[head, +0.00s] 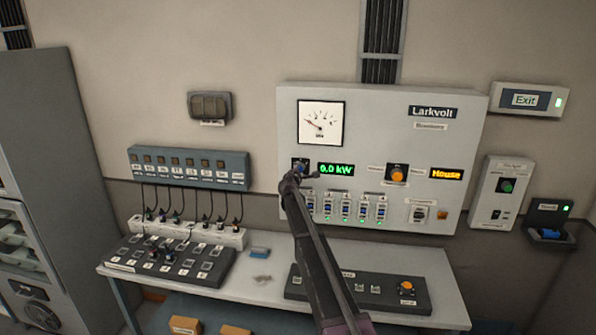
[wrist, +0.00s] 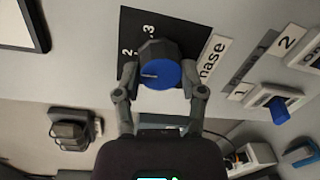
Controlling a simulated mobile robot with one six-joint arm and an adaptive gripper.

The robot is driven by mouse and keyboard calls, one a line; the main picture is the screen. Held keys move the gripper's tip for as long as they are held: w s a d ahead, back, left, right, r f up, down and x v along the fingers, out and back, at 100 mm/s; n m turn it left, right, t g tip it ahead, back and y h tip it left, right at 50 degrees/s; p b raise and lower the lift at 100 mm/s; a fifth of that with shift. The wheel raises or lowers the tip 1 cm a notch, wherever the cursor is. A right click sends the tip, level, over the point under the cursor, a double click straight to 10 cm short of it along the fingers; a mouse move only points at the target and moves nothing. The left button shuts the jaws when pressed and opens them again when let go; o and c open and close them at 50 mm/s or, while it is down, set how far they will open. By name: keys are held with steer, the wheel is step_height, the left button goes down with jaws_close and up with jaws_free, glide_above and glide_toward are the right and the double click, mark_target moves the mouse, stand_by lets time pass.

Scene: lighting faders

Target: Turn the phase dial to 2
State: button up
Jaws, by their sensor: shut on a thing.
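The phase dial (wrist: 160,74) is a round knob with a blue face on a black plate (wrist: 132,24), in the wrist view. Its white pointer line points left in that view, on the side of the printed 2 and a little below it. A 3 is printed further round the top. Any mark lower left is hidden by a finger. My gripper (wrist: 159,82) has one finger on each side of the dial and is shut on it. In the head view my gripper (head: 299,177) covers most of the dial at the left of the white panel (head: 385,105).
A green display reading 0.0 kW (head: 336,170) is right of the dial. A row of blue breaker switches (head: 345,208) sits just below. An orange knob (head: 397,174) is further right. Consoles stand on the white table (head: 262,292).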

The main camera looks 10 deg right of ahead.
steer(key=shift+w, duration=0.15)
stand_by(0.3)
steer(key=o, duration=1.1)
steer(key=shift+o, duration=0.2)
steer(key=shift+s+f, duration=0.1)
steer(key=shift+s, duration=0.1)
